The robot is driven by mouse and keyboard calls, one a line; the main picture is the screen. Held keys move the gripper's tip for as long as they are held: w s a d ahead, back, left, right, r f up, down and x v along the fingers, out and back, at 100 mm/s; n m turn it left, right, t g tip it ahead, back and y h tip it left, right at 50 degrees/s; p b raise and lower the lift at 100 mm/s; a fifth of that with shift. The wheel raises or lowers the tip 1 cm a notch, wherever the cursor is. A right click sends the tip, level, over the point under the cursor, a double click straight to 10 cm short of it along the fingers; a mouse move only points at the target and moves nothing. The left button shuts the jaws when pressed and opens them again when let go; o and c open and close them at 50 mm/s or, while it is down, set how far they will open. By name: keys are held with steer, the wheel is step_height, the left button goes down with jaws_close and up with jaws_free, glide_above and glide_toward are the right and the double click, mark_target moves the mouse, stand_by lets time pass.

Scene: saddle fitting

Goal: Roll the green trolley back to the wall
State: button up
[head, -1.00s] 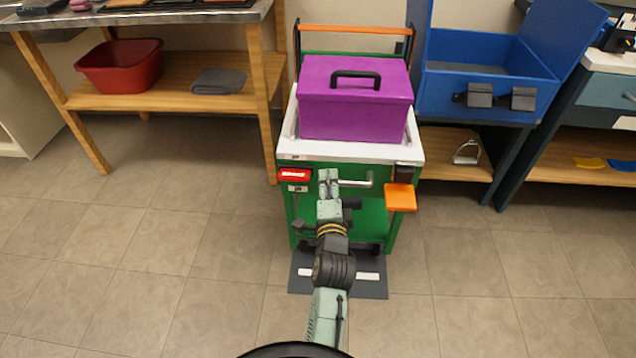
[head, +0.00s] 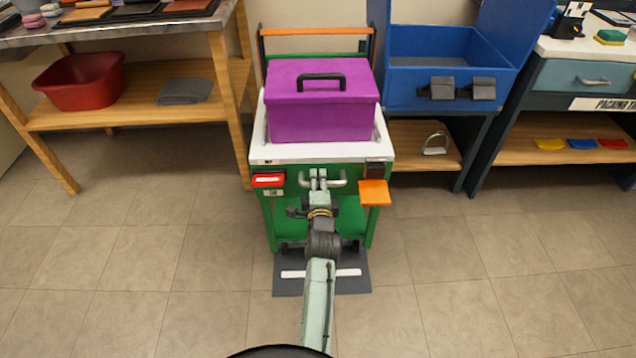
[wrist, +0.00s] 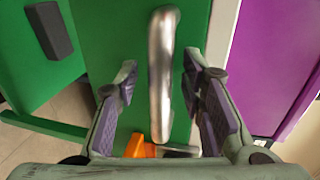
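The green trolley (head: 268,222) stands near the wall, with a white top and a purple box (head: 320,112) with a black handle on it. Its silver handle bar (wrist: 161,75) runs between my gripper's fingers in the wrist view, with a gap visible on both sides. My gripper (head: 318,178) is open at the trolley's front, around the handle; it also shows in the wrist view (wrist: 160,90). A red piece (head: 268,180) and an orange flap (head: 375,192) are on the trolley's front. A dark mat (head: 290,287) with a white stripe lies on the floor at its foot.
A wooden table (head: 232,80) with a red basin (head: 80,82) and grey cloth (head: 185,91) stands left. A blue chest (head: 430,90) on a stand is close on the right, then a drawer bench (head: 585,77). The front floor is clear.

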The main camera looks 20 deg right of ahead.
jaws_close()
stand_by(0.5)
stand_by(0.4)
